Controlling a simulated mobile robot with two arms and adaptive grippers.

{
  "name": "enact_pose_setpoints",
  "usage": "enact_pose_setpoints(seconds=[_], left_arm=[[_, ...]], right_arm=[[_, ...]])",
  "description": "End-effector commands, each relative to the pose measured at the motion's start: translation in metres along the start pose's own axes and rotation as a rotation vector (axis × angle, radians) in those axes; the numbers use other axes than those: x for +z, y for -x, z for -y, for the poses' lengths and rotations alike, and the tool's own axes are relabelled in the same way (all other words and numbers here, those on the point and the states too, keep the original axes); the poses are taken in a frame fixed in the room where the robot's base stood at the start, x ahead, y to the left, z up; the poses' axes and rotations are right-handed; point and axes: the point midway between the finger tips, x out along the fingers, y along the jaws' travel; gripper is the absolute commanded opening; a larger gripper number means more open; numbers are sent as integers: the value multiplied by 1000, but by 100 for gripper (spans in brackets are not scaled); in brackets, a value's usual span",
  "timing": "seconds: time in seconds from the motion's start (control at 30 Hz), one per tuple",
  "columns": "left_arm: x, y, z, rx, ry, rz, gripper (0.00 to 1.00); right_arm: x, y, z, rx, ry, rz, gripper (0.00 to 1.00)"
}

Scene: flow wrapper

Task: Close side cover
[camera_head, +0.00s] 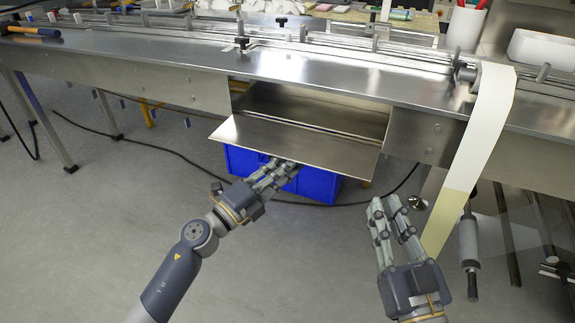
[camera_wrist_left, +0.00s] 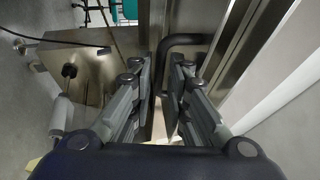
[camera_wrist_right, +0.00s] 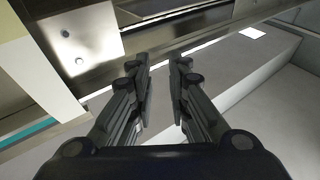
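The side cover (camera_head: 295,142) is a flat metal panel standing out, lowered, from the opening (camera_head: 315,105) in the machine's front. My left gripper (camera_head: 283,168) is at its front edge, with the fingertips partly hidden beneath it. In the left wrist view a dark bent handle (camera_wrist_left: 187,39) lies at the fingertips of my left gripper (camera_wrist_left: 162,65). A gap shows between those fingers, and I cannot tell whether they touch the handle. My right gripper (camera_head: 386,203) is open and empty, right of the cover and apart from it. It also shows in the right wrist view (camera_wrist_right: 161,65).
A blue crate (camera_head: 320,185) stands on the floor under the cover. A pale film strip (camera_head: 482,140) hangs down at the right, near my right gripper. A dark cable (camera_head: 180,155) runs across the floor. Open floor lies at the left.

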Motion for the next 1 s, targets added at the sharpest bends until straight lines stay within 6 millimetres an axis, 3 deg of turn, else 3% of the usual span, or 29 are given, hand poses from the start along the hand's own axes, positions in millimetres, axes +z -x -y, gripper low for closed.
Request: enact_pose_setpoints(seconds=[0.2, 0.47, 0.57, 0.87, 1.0], left_arm=[[0, -17, -1, 1, 1, 0, 16], [0, -18, -1, 1, 0, 0, 16], [0, -18, -1, 1, 0, 0, 0], [0, -18, -1, 3, 0, 0, 0], [0, -18, 0, 7, 2, 0, 0]], right_arm=[[-6, 0, 0, -1, -1, -33, 16], [-8, 0, 1, -1, -1, -41, 16], [-8, 0, 1, -1, -1, -40, 16], [-7, -1, 1, -2, -2, -32, 16], [4, -1, 0, -1, -1, 25, 16]])
